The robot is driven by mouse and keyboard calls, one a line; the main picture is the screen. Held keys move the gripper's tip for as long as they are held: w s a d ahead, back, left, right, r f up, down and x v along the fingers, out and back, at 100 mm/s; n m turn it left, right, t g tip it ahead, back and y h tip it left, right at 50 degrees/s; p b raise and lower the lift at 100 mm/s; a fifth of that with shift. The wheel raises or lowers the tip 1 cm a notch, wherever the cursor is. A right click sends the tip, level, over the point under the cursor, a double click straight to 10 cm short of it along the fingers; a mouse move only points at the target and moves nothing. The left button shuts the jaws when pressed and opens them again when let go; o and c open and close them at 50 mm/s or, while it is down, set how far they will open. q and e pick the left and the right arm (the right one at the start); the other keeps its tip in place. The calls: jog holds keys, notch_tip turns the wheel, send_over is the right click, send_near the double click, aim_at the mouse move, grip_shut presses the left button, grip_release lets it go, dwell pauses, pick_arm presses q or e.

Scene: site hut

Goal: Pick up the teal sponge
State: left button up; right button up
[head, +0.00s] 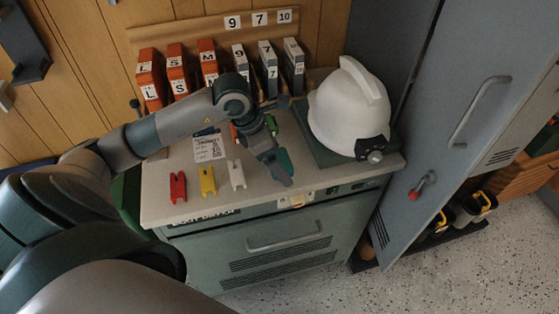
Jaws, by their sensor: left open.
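The teal sponge (286,158) lies on the grey cabinet top, between the row of clips and the helmet's dark base. It is partly hidden by my left gripper (276,168), which reaches down over it from the left. The left gripper's jaws are open, with its fingers close beside the sponge. I cannot tell whether they touch it or straddle it. My right gripper is not in view.
A white helmet (346,108) sits on a dark base right of the sponge. Orange and grey binders (150,80) line the back. An open grey locker door (455,130) bounds the right.

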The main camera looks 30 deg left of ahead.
aim_at(285, 158)
pick_arm(q)
jog(key=shift+c, duration=0.7)
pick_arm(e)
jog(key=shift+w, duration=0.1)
pick_arm(q)
jog(key=c, duration=1)
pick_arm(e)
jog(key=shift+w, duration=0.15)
